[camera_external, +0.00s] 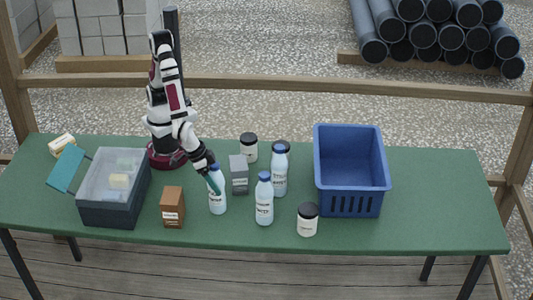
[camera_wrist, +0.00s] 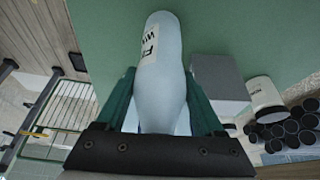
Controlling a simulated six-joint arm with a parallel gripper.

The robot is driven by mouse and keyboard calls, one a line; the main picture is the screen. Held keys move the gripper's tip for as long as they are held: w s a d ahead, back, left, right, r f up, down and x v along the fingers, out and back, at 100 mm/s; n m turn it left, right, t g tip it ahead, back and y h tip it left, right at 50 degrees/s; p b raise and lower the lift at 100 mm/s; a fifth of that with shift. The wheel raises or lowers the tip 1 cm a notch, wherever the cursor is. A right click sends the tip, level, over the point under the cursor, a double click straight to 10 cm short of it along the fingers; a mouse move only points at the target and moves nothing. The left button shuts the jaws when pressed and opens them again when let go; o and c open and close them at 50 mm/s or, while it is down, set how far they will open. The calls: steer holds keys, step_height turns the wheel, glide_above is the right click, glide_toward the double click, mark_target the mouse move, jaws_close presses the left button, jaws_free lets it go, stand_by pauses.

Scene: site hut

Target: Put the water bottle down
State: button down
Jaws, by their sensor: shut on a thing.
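The water bottle (camera_external: 217,202), pale blue with a white label and a blue cap, stands about upright in my gripper (camera_external: 212,182) at the middle front of the green table. My gripper is shut on it near its upper part. In the wrist view the bottle (camera_wrist: 160,62) lies between the two green fingers (camera_wrist: 162,105). I cannot tell for sure whether its base touches the table. Part of the bottle is hidden by the fingers.
Similar bottles stand to the right (camera_external: 264,204) and behind it (camera_external: 280,172). A grey box (camera_external: 239,178), brown box (camera_external: 172,210) and white jars (camera_external: 249,151) (camera_external: 307,222) stand nearby. A lidded box (camera_external: 108,211) is left, a blue crate (camera_external: 352,203) right. The table's far right is clear.

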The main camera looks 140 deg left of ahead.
mark_target(218, 163)
step_height(218, 163, up, 10)
steer(key=shift+r, duration=0.1)
step_height(218, 163, up, 9)
steer(key=s+a+m+t+h, duration=0.1)
steer(key=a+m+t+h, duration=0.15)
steer(key=m, duration=0.75)
steer(key=w+a+f+n+g+y, duration=0.1)
steer(key=w+a+n+g+y, duration=0.25)
steer(key=a+n, duration=0.85)
step_height(218, 163, down, 18)
steer(key=a, duration=0.1)
steer(key=shift+w+m+t+h, duration=0.15)
steer(key=shift+m+t+h, duration=0.15)
jaws_free()
steer(key=shift+f, duration=0.1)
